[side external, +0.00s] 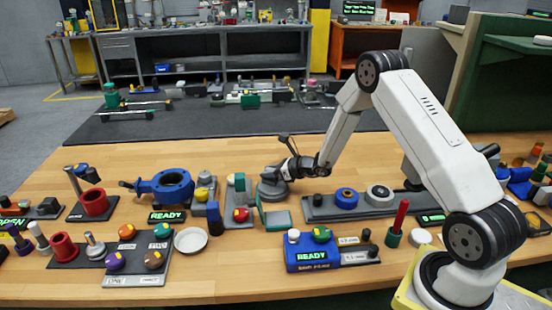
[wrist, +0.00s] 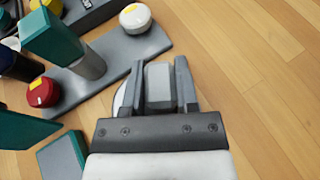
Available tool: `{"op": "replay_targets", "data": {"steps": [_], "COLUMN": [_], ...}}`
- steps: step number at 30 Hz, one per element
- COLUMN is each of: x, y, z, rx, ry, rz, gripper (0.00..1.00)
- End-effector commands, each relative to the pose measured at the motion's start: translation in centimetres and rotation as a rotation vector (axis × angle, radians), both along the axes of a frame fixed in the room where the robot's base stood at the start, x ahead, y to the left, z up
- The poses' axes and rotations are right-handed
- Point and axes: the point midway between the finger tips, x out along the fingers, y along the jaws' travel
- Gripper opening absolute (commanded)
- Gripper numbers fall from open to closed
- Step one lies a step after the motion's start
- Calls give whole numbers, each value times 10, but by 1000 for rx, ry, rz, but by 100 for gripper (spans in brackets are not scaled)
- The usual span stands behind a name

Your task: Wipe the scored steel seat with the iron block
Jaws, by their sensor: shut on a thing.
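My gripper (wrist: 161,82) is shut on a grey block (wrist: 160,88), which I take to be the iron block; its two dark fingers press on the block's sides. In the side view my gripper (side external: 286,170) is low over a round grey disc (side external: 272,190) on the bench, which looks like the steel seat. In the wrist view a pale curved edge (wrist: 119,99) shows left of the fingers; most of that round thing is hidden under the gripper. Scoring cannot be made out, and I cannot tell whether the block touches the disc.
A grey plate (wrist: 112,56) with a teal-topped post (wrist: 52,38), a red knob (wrist: 42,92) and a white knob (wrist: 135,18) lies left of the gripper. A teal-edged grey block (wrist: 62,158) is close by. Bare wood is clear at right in the wrist view.

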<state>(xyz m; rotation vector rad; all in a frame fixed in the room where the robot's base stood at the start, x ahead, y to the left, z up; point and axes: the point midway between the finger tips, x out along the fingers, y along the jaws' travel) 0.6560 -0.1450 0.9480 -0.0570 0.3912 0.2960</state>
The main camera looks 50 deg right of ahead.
Motion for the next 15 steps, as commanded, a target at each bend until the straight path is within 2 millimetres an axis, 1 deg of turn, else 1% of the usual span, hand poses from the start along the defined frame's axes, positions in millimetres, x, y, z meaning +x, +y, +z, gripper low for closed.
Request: {"op": "replay_targets", "data": {"steps": [15], "x": [-32], "y": [33], "z": [0], "rx": [1], "ry": [0], "rz": [2], "gripper": [0]}}
